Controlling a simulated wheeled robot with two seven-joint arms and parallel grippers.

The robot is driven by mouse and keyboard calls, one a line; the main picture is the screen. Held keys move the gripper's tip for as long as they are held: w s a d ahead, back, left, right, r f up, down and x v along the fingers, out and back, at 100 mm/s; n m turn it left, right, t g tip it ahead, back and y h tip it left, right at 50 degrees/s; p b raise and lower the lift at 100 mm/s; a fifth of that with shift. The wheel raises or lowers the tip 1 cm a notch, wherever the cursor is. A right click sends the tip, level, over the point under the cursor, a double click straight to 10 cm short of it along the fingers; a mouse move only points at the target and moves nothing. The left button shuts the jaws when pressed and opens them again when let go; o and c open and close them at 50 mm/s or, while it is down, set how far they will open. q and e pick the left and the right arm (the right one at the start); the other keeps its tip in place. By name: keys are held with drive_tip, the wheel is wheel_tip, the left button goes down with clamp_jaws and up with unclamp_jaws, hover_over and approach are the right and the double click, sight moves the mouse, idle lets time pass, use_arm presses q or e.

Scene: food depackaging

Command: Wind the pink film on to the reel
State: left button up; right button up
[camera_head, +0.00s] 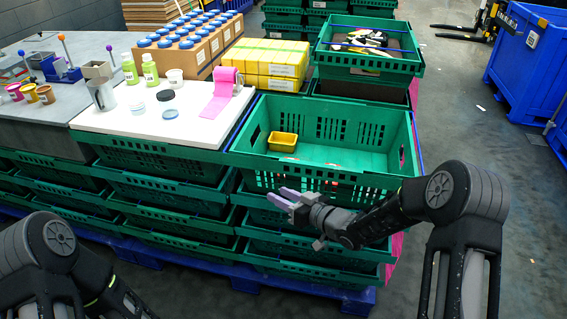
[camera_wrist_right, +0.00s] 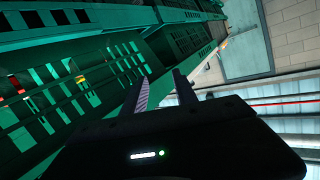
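The pink film (camera_head: 219,92) lies on the white board. One end is wound into a roll, and a loose flat strip runs from it towards the front of the board. My right gripper (camera_head: 284,197) is in front of the near wall of the open green crate, well below and to the right of the film. Its two fingers stand apart with nothing between them; they also show apart in the right wrist view (camera_wrist_right: 160,88). My left arm shows at the lower left, but its gripper is out of view. The film does not show in the wrist view.
The white board (camera_head: 190,136) holds green bottles (camera_head: 150,70), a white tub (camera_head: 175,77), a black lid (camera_head: 165,95) and a metal container. The open green crate (camera_head: 340,172) beside it holds a small yellow tray (camera_head: 283,141). Yellow boxes (camera_head: 268,56) stand behind the film.

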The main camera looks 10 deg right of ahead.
drive_tip(key=s+a+f+m+g+h, duration=0.1)
drive_tip(key=s+f+m+g+h, duration=0.2)
drive_tip(key=s+f, duration=0.85)
drive_tip(key=s+a+f+m+g+h, duration=0.1)
drive_tip(key=s+a+f+m+g, duration=0.3)
drive_tip(key=s+f, duration=0.75)
drive_tip(key=s+d+f+g+h, duration=0.1)
drive_tip(key=s+g, duration=0.4)
drive_tip(key=s, duration=1)
drive_tip(key=shift+d, duration=0.15)
drive_tip(key=shift+f, duration=0.1)
